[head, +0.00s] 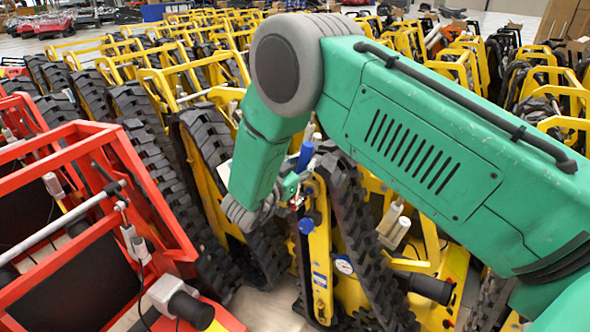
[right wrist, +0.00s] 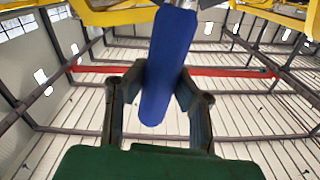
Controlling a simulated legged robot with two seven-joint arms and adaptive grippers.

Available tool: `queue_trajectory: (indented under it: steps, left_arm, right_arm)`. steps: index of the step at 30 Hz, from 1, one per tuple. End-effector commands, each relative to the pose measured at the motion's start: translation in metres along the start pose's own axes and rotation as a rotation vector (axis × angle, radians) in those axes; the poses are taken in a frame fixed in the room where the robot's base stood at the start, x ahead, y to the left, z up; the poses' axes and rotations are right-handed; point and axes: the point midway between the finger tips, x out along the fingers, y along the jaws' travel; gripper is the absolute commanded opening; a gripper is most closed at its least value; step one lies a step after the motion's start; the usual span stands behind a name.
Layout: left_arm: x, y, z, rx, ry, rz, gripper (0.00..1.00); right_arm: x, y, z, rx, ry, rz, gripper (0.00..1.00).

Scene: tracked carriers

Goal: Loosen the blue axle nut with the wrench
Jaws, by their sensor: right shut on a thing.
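My right gripper (head: 297,184) is at the middle of the head view, on a yellow carrier, partly hidden by my green arm. In the right wrist view my right gripper (right wrist: 157,92) has its two dark fingers on either side of a long blue handle (right wrist: 168,60), shut on it. That handle, seemingly the wrench's, also shows in the head view (head: 305,157). The wrench's metal end is hard to make out. A round blue part (head: 306,226), which looks like the axle nut, sits on the yellow plate just below the gripper. My left gripper is not in view.
Black tracks (head: 352,225) flank the yellow plate (head: 320,265) closely. A small round gauge (head: 344,266) is to its right. A red frame (head: 95,215) stands at the left. Rows of yellow carriers fill the back, leaving little free room.

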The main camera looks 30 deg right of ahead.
Motion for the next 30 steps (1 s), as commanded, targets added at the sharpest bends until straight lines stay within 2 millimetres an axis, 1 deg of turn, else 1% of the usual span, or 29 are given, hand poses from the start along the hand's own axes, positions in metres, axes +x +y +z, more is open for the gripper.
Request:
queue_trajectory:
  steps: [1, 11, 14, 15, 21, 25, 30]
  left_arm:
    - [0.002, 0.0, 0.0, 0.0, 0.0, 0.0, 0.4]
    - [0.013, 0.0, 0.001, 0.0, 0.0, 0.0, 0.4]
    - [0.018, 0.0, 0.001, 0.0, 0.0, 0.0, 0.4]
    - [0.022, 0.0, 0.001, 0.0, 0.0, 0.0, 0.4]
    - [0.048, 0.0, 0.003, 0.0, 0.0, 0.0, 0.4]
    - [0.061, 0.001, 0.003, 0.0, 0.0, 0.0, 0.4]
    - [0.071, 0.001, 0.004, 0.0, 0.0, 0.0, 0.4]
  right_arm:
    - [-0.001, 0.009, 0.003, 0.046, -0.001, 0.001, 0.0]
    - [-0.001, 0.059, 0.016, 0.376, -0.002, -0.003, 0.0]
    - [-0.001, 0.074, 0.02, 0.478, -0.002, -0.002, 0.0]
    - [-0.001, 0.08, 0.025, 0.52, -0.003, -0.003, 0.0]
    - [-0.001, 0.103, 0.049, 0.724, -0.003, -0.004, 0.0]
    - [-0.001, 0.115, 0.06, 0.84, -0.003, -0.007, 0.0]
    - [-0.001, 0.126, 0.069, 0.948, -0.003, -0.008, 0.0]
